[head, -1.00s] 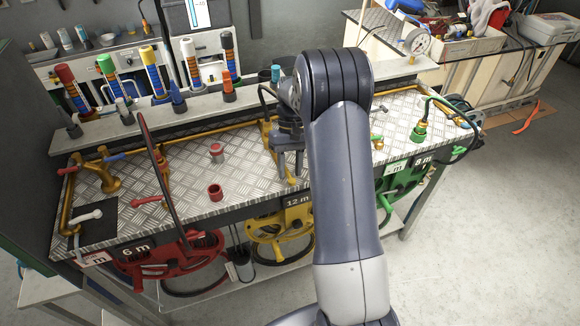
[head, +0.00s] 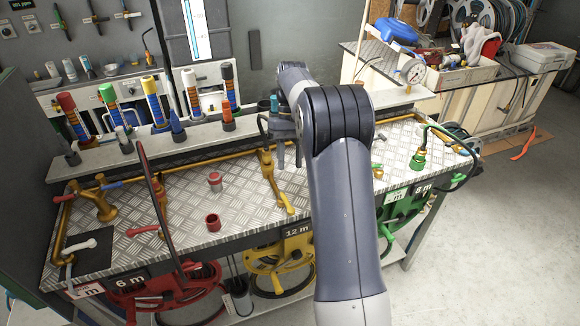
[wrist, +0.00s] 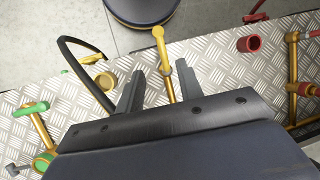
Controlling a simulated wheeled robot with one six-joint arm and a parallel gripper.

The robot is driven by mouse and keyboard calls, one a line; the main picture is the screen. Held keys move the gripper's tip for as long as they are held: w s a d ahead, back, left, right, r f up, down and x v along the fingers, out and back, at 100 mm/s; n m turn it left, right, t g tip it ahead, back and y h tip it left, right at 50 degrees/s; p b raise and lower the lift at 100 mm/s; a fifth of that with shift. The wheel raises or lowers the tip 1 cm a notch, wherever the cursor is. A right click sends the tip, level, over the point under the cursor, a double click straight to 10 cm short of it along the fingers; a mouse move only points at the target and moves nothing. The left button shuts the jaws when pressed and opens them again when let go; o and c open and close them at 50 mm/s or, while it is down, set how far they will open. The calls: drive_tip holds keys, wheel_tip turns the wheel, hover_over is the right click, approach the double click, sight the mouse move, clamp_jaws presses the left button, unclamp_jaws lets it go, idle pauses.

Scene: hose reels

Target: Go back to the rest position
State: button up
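My gripper (head: 283,160) hangs over the middle of the metal tread-plate bench (head: 240,192), with my arm coming in from the lower right. In the wrist view my gripper (wrist: 160,70) has its two dark fingers apart, with nothing held between them. A yellow valve with a long handle (head: 278,190) stands just left of and below the gripper in the head view. In the wrist view the yellow handle (wrist: 163,60) shows beyond the gap between the fingers, apart from them.
A red cup (head: 212,222) and a red-topped fitting (head: 215,181) stand left on the bench. A dark hose arches at left (head: 158,210). Green fittings (head: 418,158) stand at right. Coloured bottles line the back shelf (head: 190,137). Red, yellow and green reels hang below.

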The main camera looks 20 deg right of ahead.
sight(286, 202)
idle(0.5)
drive_tip(key=p+x, duration=0.1)
drive_tip(key=x, duration=0.9)
drive_tip(key=shift+s+a+f, duration=0.1)
drive_tip(key=shift+s+f, duration=0.05)
drive_tip(key=shift+f, duration=0.2)
drive_tip(key=b+v, duration=0.1)
drive_tip(key=v, duration=1)
drive_tip(key=p+x, duration=0.1)
drive_tip(key=x, duration=0.9)
drive_tip(key=shift+s+f, duration=0.2)
drive_tip(key=shift+f, duration=0.05)
drive_tip(key=shift+a+f+m, duration=0.2)
drive_tip(key=shift+f+m, duration=0.05)
drive_tip(key=shift+m, duration=0.05)
drive_tip(key=shift+a+m+y, duration=0.25)
drive_tip(key=shift+m+y, duration=0.15)
drive_tip(key=shift+m, duration=0.3)
drive_tip(key=shift+r, duration=0.1)
